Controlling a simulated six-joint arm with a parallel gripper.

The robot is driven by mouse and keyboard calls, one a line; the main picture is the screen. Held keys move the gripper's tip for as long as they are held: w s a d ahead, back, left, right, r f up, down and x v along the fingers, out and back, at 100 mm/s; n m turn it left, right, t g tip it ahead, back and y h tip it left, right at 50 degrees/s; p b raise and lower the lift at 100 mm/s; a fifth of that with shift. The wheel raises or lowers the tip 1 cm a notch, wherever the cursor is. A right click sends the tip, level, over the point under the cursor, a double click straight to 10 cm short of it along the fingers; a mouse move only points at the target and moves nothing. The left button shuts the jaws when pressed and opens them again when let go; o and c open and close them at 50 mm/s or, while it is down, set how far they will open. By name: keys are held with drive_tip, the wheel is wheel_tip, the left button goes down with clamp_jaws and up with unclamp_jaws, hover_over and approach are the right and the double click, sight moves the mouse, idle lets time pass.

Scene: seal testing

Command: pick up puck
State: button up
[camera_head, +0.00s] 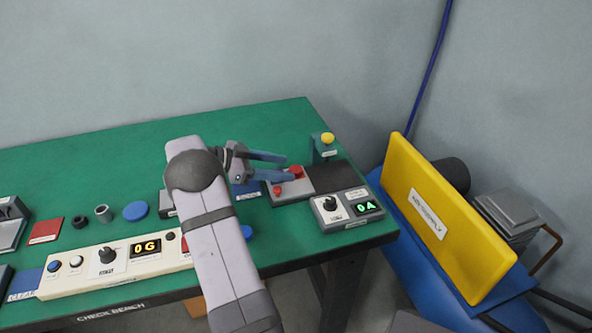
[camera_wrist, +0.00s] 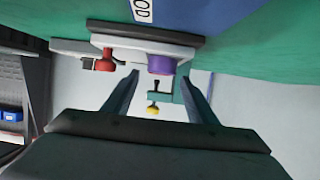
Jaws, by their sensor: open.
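A short purple cylinder, which looks like the puck (camera_wrist: 161,65), sits on a light grey plate in the wrist view. It lies just beyond and between my gripper's (camera_wrist: 158,78) two spread fingertips. The fingers are apart with nothing held between them. In the head view my gripper (camera_head: 289,168) reaches right over the small test station (camera_head: 292,194), fingers open. I cannot make out the purple cylinder there; the fingers may hide it. A red knob (camera_wrist: 107,60) stands left of the purple cylinder in the wrist view.
A green block with a yellow knob (camera_head: 327,138) stands behind the station. A readout box (camera_head: 346,207) is in front, near the table's right edge. A blue pad (camera_head: 246,188) lies left of the station. The green table (camera_head: 270,120) is clear at the back.

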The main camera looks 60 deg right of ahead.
sight(296, 169)
drive_tip(key=shift+p+x, duration=0.3)
drive_tip(key=shift+x, duration=1.35)
drive_tip(key=shift+a, duration=0.1)
drive_tip(key=shift+c, duration=0.6)
drive_tip(key=c, duration=1)
